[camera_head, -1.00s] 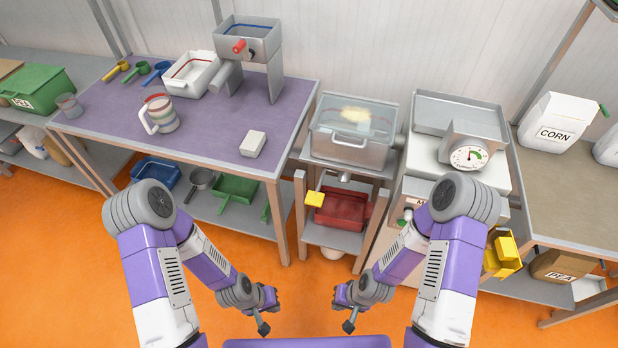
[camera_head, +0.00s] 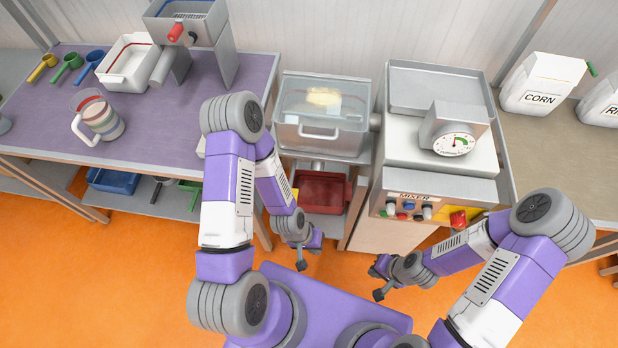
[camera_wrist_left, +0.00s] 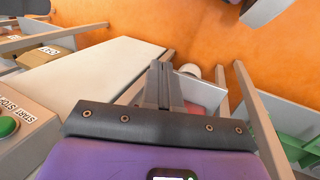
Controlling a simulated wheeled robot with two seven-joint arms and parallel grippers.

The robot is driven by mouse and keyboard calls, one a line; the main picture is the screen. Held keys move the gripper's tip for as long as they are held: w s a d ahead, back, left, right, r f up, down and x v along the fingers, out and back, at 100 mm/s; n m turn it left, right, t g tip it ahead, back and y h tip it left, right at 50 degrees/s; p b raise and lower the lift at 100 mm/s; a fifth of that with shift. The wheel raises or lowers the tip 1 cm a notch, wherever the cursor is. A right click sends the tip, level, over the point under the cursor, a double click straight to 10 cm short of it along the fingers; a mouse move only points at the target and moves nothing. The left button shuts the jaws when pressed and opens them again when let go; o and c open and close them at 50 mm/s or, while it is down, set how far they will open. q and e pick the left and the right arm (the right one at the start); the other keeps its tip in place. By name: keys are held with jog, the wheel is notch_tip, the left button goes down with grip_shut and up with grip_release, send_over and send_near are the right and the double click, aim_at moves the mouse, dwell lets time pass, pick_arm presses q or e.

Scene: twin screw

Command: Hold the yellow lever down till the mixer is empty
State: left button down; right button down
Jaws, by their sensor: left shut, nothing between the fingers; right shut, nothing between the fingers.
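The mixer (camera_head: 440,190), a white and grey machine with a labelled panel, stands right of centre in the head view. A clear lidded bin (camera_head: 345,140) beside it on the left holds a small pale yellow mass (camera_head: 323,97). A sliver of the yellow lever (camera_head: 294,193) shows below the bin; my left arm hides most of it. My left gripper (camera_head: 301,265) is shut and empty, in front of the bin's stand, apart from the lever. In the left wrist view its fingers (camera_wrist_left: 164,85) are together. My right gripper (camera_head: 378,293) is shut and empty, in front of the mixer.
A red tray (camera_head: 320,190) sits on the shelf under the bin. The purple table (camera_head: 150,130) with a jug (camera_head: 100,118) is at left. A bench with a corn container (camera_head: 541,85) is at right. Orange floor is open in front.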

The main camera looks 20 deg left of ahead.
aim_at(291, 179)
pick_arm(q)
jog(key=shift+s+a+r, duration=0.1)
jog(key=w+a+r+m+p, duration=0.3)
jog(key=w+a+r+m, duration=0.2)
jog(key=a+r+m, duration=0.3)
jog(key=w+a+r+m+y+p, duration=0.1)
jog(key=w+a+r+m+p, duration=0.2)
jog(key=r, duration=1.2)
jog(key=w+a+m, duration=0.2)
jog(key=a+m, duration=0.3)
jog(key=m, duration=0.2)
jog(key=shift+a, duration=0.15)
jog(key=b+x, duration=0.1)
jog(key=x, duration=0.3)
jog(key=b+x, duration=0.1)
jog(key=x, duration=0.3)
jog(key=b+x, duration=0.2)
jog(key=x, duration=0.2)
jog(key=shift+a+f, duration=0.2)
jog(key=shift+f, duration=0.85)
